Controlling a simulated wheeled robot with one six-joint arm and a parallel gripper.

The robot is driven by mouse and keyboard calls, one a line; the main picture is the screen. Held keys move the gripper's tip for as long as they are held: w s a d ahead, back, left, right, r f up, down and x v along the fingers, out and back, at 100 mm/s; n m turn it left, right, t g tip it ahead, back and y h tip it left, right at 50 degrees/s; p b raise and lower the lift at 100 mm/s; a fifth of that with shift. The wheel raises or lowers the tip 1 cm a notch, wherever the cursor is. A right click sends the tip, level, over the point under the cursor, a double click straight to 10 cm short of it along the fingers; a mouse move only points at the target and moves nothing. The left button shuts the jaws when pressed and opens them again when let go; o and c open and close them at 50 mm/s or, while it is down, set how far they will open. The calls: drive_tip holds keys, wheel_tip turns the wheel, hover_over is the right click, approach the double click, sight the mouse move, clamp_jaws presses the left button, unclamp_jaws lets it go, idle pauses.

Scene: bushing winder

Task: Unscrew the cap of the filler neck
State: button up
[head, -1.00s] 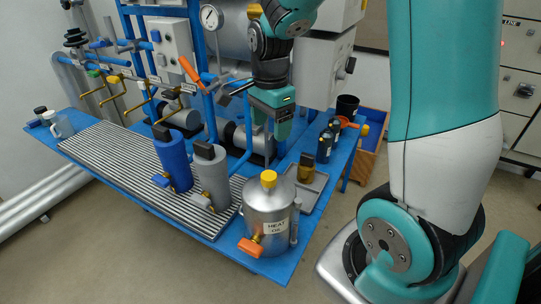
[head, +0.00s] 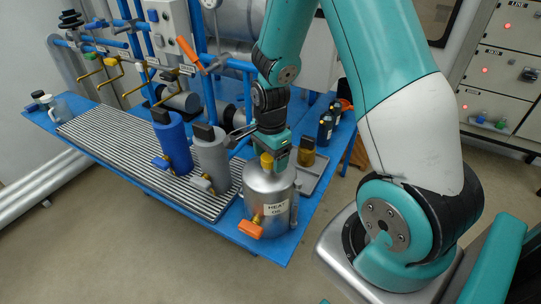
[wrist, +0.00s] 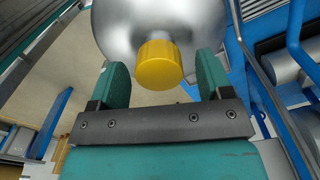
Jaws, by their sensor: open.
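A yellow cap (head: 267,161) sits on the filler neck on top of a silver drum (head: 262,185) labelled "HEAT OIL". The neck itself is hidden under the cap. My gripper (head: 271,152) is at the drum's top, right by the cap. In the wrist view the cap (wrist: 158,68) appears between my two spread fingers (wrist: 163,58), with a gap on each side. The gripper is open and holds nothing. The rounded silver drum (wrist: 160,20) fills the top of that view. I cannot tell how deep the cap lies between the fingers.
An orange-handled valve (head: 250,229) sticks out at the drum's lower front. Grey (head: 211,160) and blue (head: 172,140) cylinders stand on the grating to the left. An amber jar (head: 307,153) and dark bottles (head: 327,125) stand to the right. Blue pipes rise behind.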

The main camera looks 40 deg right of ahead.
drive_tip(key=c, duration=1.1)
drive_tip(key=n+p, duration=0.1)
drive_tip(key=n, duration=0.3)
drive_tip(key=shift+n, duration=0.4)
drive_tip(key=n+p, duration=0.1)
drive_tip(key=n, duration=0.3)
drive_tip(key=shift+w, duration=0.1)
drive_tip(key=shift+n, duration=0.3)
drive_tip(key=n, duration=0.4)
drive_tip(key=shift+w+a+p, duration=0.1)
drive_tip(key=shift+a+p, duration=0.05)
drive_tip(key=shift+p, duration=0.2)
